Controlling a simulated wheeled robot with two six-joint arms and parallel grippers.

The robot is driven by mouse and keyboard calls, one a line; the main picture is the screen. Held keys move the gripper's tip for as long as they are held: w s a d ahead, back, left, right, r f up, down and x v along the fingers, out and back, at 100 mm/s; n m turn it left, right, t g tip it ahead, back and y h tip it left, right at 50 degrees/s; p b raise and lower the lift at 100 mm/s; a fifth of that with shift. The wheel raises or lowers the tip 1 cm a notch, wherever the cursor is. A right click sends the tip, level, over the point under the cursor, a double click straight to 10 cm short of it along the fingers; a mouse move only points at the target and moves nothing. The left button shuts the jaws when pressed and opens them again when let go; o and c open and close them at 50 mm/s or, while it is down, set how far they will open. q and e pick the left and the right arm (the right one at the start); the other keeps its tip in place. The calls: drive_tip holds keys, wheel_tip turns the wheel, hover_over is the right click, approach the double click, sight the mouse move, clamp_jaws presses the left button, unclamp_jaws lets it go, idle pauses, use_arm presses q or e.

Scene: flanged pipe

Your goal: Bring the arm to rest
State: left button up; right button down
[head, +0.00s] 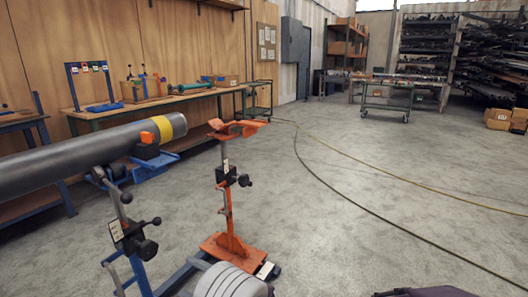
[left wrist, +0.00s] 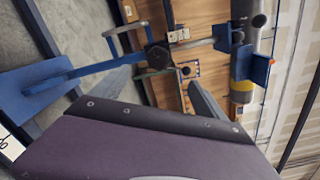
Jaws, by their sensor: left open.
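My left gripper (left wrist: 160,90) is open, with its two grey fingers spread and nothing between them in the left wrist view. Its dark purple body (head: 425,292) just shows at the bottom edge of the head view. A grey pipe (head: 75,155) with a yellow band lies at the left of the head view, apart from my gripper. A blue stand (head: 135,240) is under the pipe; it also shows tilted in the left wrist view (left wrist: 45,85). My right gripper is not in view.
An orange stand (head: 228,215) with a forked head stands just beyond the pipe's end. A workbench (head: 165,99) runs along the wooden wall. Hoses (head: 340,190) cross the floor.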

use_arm(q)
drive_tip(key=s+a+r+n+g, duration=0.3)
drive_tip(key=a+g, duration=0.1)
drive_tip(key=a, duration=0.2)
drive_tip(key=s+a+r+n+g, duration=0.3)
drive_tip(key=a+n, duration=0.1)
drive_tip(key=a, duration=0.3)
drive_tip(key=s+d+f+n+g+h, duration=0.1)
drive_tip(key=s+f+n+g+h, duration=0.1)
drive_tip(key=s+f+h, duration=0.45)
drive_tip(key=s+d+f+n+g+h, duration=0.2)
drive_tip(key=s+g+h, duration=0.15)
drive_tip(key=s, duration=0.55)
drive_tip(key=w+d+f+t+h, duration=0.2)
drive_tip(key=d+t+h, duration=0.1)
drive_tip(key=d, duration=0.3)
drive_tip(key=w+d+f+t+h, duration=0.1)
drive_tip(key=d+f+t+h, duration=0.15)
drive_tip(key=d, duration=0.35)
wheel_tip(320, 180, up, 38)
drive_tip(key=p, duration=3.8)
drive_tip(key=shift+a+g+h, duration=0.3)
drive_tip(key=shift+h, duration=0.05)
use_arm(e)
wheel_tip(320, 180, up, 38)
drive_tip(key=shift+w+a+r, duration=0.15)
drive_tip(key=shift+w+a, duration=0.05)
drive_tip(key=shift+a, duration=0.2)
